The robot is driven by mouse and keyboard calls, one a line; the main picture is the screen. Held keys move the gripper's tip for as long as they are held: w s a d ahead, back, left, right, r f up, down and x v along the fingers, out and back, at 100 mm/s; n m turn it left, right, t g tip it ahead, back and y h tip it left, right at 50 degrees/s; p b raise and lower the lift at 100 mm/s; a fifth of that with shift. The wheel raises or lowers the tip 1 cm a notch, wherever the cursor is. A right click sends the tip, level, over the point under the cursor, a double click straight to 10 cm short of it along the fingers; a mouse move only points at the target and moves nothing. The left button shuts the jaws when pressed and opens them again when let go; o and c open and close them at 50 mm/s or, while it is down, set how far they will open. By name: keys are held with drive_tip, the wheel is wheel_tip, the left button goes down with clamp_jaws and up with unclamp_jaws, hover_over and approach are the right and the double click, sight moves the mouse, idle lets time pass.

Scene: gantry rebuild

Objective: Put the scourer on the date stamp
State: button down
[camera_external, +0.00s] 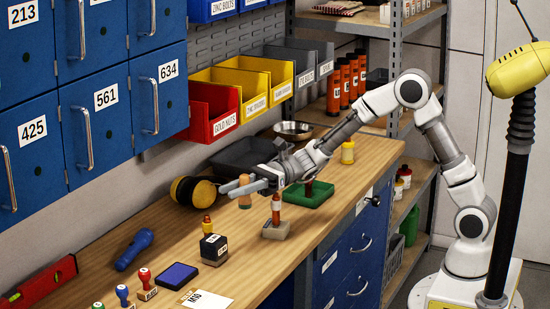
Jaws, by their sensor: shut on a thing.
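My gripper (240,189) is over the bench, its fingers pointing left and shut around a tan wooden peg-shaped thing (244,201), which looks upright. I cannot tell whether this is the scourer or whether its foot touches the bench. No other thing is clearly a scourer. The date stamp is not certain. A black block with a white label and an orange-topped handle (213,248) stands front left of my gripper. An upright red-brown-handled stamp (276,209) on a grey block (276,230) stands front right of it.
A green tray (307,196) with a dark handle lies right of the gripper. Coloured bins (210,111) line the back.

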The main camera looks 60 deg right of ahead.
drive_tip(key=w+d+r+n+g+y+p, duration=0.1)
drive_tip(key=w+d+r+n+g+p, duration=0.2)
drive_tip(key=w+d+r+g, duration=0.15)
drive_tip(key=n+g+b, duration=0.1)
drive_tip(key=g, duration=0.1)
hover_over(214, 251)
drive_tip(key=w, duration=0.2)
wheel_tip(214, 251, down, 7)
drive_tip(key=shift+s+a+f+b, duration=0.1)
drive_tip(key=shift+a+f+b, duration=0.05)
drive_tip(key=shift+f, duration=0.95)
drive_tip(key=shift+s+a+f+b, duration=0.1)
drive_tip(key=shift+f+b, duration=0.05)
drive_tip(key=shift+f, duration=0.9)
drive_tip(key=shift+f, duration=0.15)
drive_tip(key=c, duration=0.7)
unclamp_jaws()
drive_tip(key=shift+o, duration=0.2)
